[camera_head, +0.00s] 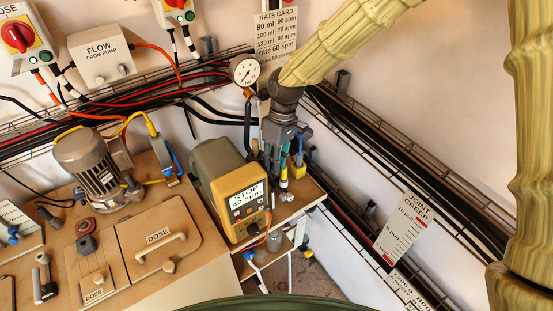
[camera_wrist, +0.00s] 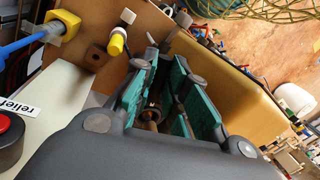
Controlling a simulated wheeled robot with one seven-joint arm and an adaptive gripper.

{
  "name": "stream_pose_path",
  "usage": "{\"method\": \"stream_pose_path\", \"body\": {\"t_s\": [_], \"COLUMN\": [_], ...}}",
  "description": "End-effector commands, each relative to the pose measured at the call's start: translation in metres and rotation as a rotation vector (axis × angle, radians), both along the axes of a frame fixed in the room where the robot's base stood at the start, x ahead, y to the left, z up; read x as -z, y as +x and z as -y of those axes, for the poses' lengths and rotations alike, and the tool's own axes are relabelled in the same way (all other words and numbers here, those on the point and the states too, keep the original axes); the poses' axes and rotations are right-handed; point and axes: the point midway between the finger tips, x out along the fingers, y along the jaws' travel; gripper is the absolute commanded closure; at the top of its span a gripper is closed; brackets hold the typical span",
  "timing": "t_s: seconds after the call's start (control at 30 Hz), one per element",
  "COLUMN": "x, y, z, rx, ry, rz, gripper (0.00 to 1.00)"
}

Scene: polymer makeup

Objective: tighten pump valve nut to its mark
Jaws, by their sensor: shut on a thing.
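My gripper (camera_head: 277,150) points down just right of the dosing pump (camera_head: 222,172), a tan and grey unit whose lit display reads STOP. In the wrist view, the teal pads of my gripper (camera_wrist: 160,92) stand on either side of a small brownish, brass-like fitting (camera_wrist: 150,113), which appears to be the pump valve nut. It is mostly hidden by the fingers, and I cannot see its mark. The pump's yellow side (camera_wrist: 222,65) stands close beside the fingers. In the head view the nut is hidden behind my gripper.
A pressure gauge (camera_head: 245,70) is on the wall close to my wrist. A grey motor (camera_head: 88,160) and a hatch labelled DOSE (camera_head: 150,245) are on the bench at left. Cable trays (camera_head: 400,180) run along the wall. A red button (camera_wrist: 10,138) labelled relief sits left of my gripper.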

Motion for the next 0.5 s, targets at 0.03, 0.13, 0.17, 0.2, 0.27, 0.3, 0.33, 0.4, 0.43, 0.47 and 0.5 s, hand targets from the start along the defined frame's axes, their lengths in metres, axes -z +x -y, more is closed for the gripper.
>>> {"method": "stream_pose_path", "body": {"t_s": [0.03,0.13,0.17,0.2,0.27,0.3,0.33,0.4,0.43,0.47,0.5], "x": [0.0,0.0,0.0,0.0,-0.001,0.0,0.0,0.0,0.0,0.0,-0.001], "y": [-0.003,-0.008,-0.009,-0.011,-0.013,-0.014,-0.015,-0.016,-0.016,-0.016,-0.016], "z": [-0.002,-0.006,-0.007,-0.009,-0.011,-0.013,-0.014,-0.015,-0.015,-0.016,-0.016], "rx": [0.049,0.159,0.191,0.23,0.28,0.308,0.325,0.356,0.364,0.369,0.374], "ry": [-0.003,-0.003,-0.003,-0.003,-0.001,-0.002,-0.002,-0.001,0.0,0.0,0.0], "rz": [0.003,0.003,0.002,0.002,0.003,0.002,0.001,0.002,0.001,0.001,0.001], "gripper": [1.0,1.0,1.0,1.0,1.0,1.0,1.0,1.0,1.0,1.0,1.0]}}
